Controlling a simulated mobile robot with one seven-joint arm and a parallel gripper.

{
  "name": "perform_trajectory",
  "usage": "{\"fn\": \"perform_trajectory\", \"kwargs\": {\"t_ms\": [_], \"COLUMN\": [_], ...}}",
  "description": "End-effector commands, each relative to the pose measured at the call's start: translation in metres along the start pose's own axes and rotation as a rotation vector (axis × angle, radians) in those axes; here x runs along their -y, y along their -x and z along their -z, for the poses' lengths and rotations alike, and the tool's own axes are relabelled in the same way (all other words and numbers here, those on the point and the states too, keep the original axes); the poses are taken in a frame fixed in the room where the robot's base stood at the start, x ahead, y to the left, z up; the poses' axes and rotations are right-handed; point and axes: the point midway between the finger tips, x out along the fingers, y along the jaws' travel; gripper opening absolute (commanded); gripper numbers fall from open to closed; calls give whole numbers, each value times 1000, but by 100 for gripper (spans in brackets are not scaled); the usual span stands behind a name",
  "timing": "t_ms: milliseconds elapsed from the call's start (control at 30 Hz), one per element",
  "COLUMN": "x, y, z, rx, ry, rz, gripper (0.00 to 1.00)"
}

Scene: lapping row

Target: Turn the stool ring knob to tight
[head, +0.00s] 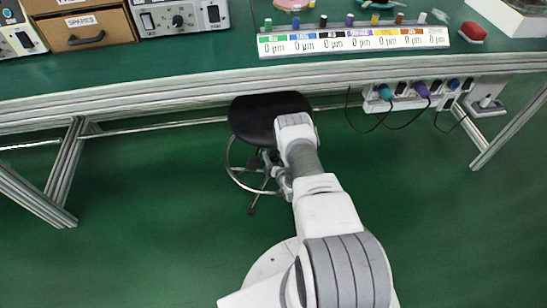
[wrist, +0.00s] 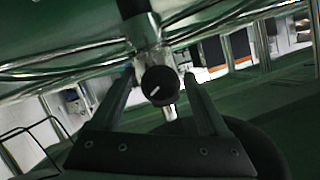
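The stool's ring knob (wrist: 160,86) is round and black with a short white line that lies slanted, lower left to upper right. It sits on the chrome hub of the stool's post in the wrist view. My gripper (wrist: 159,77) is open, with one dark finger on each side of the knob. Gaps show beside the knob, so the fingers look apart from it. In the head view the stool's black seat (head: 262,118) and chrome foot ring (head: 232,170) show partly behind my arm. The knob and fingertips are not clear there. No tight mark is readable.
The workbench (head: 170,85) stands above and behind the stool, with a metal frame leg (head: 62,170) at left. A socket strip (head: 415,95) with hanging cables is under its right side. The green floor is clear on both sides of the stool.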

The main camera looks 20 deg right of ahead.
Motion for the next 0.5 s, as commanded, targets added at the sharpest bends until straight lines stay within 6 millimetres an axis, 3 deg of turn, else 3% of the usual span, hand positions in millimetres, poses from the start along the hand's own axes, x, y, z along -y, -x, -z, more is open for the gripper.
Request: {"fn": "perform_trajectory", "kwargs": {"t_ms": [67, 400, 500], "x": [0, 0, 0], "y": [0, 0, 0], "z": [0, 0, 0], "rx": [0, 0, 0], "ry": [0, 0, 0], "rz": [0, 0, 0], "gripper": [61, 0, 0]}}
